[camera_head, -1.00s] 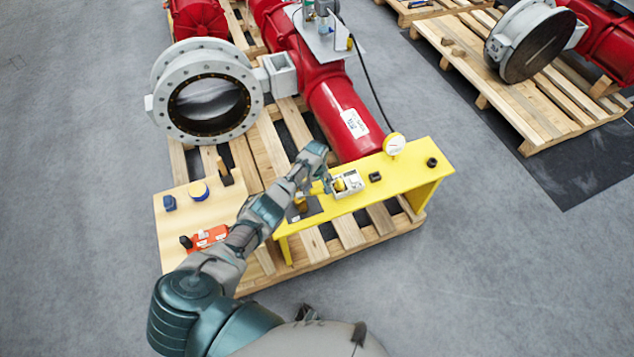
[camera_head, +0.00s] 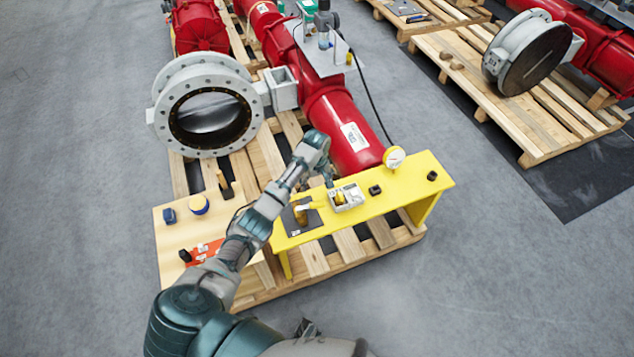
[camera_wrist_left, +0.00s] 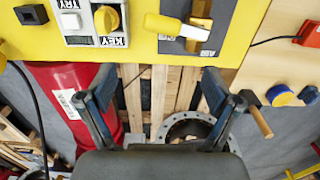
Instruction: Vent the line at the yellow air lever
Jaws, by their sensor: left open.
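The yellow air lever (camera_head: 302,209) sits on a dark plate at the left end of the yellow bench (camera_head: 398,187). In the left wrist view the lever (camera_wrist_left: 163,24) has a yellow grip and a pale stem, lying crosswise at the top. My left gripper (camera_head: 329,178) is beyond the bench's far edge in the head view, apart from the lever. In the left wrist view its fingers (camera_wrist_left: 158,88) are spread with nothing between them, below the lever. My right gripper is not in view.
A box with a yellow key knob (camera_wrist_left: 106,19) is beside the lever. A pressure gauge (camera_head: 394,157) stands at the bench's back edge. A wooden board (camera_head: 172,235) holds blue caps and an orange tool. A red pipe (camera_head: 340,125) and white flange (camera_head: 160,115) lie behind.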

